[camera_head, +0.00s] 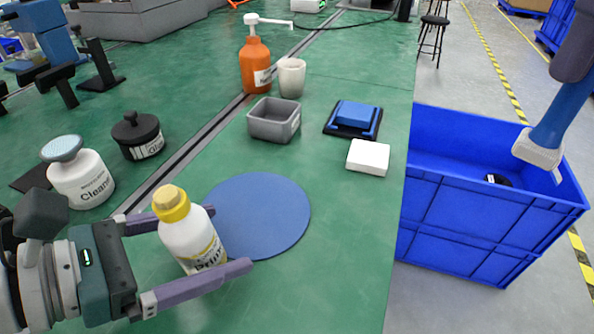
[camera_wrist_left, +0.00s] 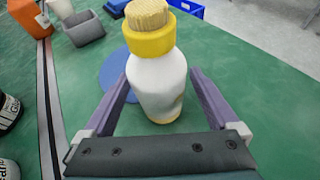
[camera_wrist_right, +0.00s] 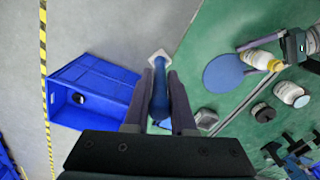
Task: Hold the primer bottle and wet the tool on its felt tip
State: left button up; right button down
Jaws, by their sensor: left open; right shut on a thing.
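The primer bottle (camera_head: 190,240) stands upright on the green bench, white with a yellow collar and a pale felt tip (camera_wrist_left: 150,14). My left gripper (camera_head: 231,238) is open, with one finger on each side of the bottle; it shows up close in the left wrist view (camera_wrist_left: 157,85). I cannot tell whether a finger touches it. My right gripper (camera_wrist_right: 160,75) is shut on the tool (camera_wrist_right: 160,100), a blue handle with a white pad. In the head view the tool (camera_head: 562,118) hangs over the blue crate, pad downward, well away from the bottle.
A round blue mat (camera_head: 270,215) lies beside the bottle. A cleaner bottle (camera_head: 80,180) and a black-lidded jar (camera_head: 137,136) stand left. A grey bin (camera_head: 274,120), white block (camera_head: 368,157), blue pad (camera_head: 353,116) and orange pump bottle (camera_head: 255,68) are farther back. The blue crate (camera_head: 470,205) stands beyond the right edge.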

pick_arm(q)
jog(key=shift+x, duration=0.8)
jog(key=shift+c, duration=0.4)
grip_shut()
dwell(0.7)
